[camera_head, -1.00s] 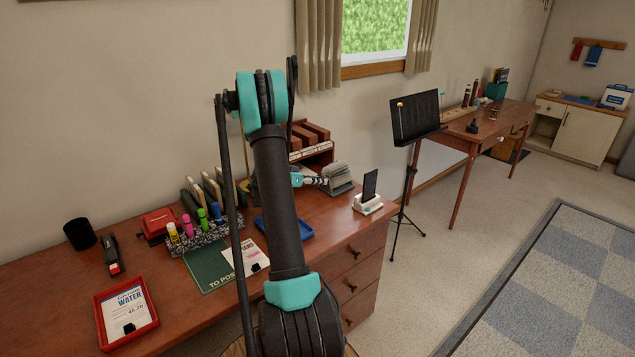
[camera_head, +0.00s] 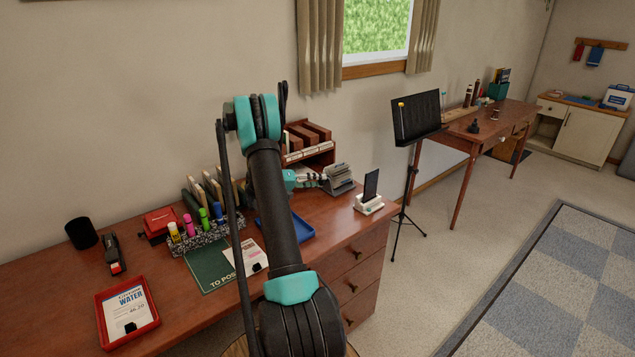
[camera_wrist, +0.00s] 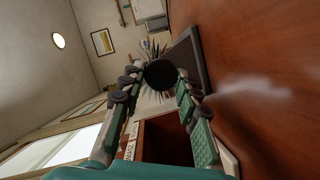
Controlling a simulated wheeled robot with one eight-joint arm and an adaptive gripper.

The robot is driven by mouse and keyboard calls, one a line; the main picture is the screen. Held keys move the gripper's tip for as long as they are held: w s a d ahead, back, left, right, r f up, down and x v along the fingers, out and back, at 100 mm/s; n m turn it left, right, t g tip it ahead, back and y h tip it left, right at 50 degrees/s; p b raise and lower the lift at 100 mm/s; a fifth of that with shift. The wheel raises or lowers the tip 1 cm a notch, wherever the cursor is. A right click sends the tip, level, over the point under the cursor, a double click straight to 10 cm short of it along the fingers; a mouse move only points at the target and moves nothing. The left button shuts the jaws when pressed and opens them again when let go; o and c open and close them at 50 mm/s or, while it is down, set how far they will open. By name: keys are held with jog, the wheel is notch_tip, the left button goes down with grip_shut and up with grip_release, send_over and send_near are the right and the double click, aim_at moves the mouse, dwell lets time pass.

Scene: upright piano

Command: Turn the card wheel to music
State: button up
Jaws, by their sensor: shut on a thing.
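The card wheel (camera_head: 340,181) stands near the back right of the desk, with its grey-white cards fanned around it. In the wrist view its cards (camera_wrist: 151,50) spread behind a round dark knob (camera_wrist: 160,74) and beside a dark base (camera_wrist: 192,60). My gripper (camera_head: 322,178) reaches the wheel's left side. In the wrist view my gripper (camera_wrist: 160,78) has its fingers on either side of the knob and is shut on it. The far side of the wheel is hidden.
A blue tray (camera_head: 300,228) lies partly behind my arm. A music stand (camera_head: 415,120) stands beyond the desk.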

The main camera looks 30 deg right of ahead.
jog(key=shift+n, duration=0.5)
dwell(0.3)
jog(key=o, duration=1.1)
jog(key=shift+o, duration=0.2)
notch_tip(320, 180, up, 10)
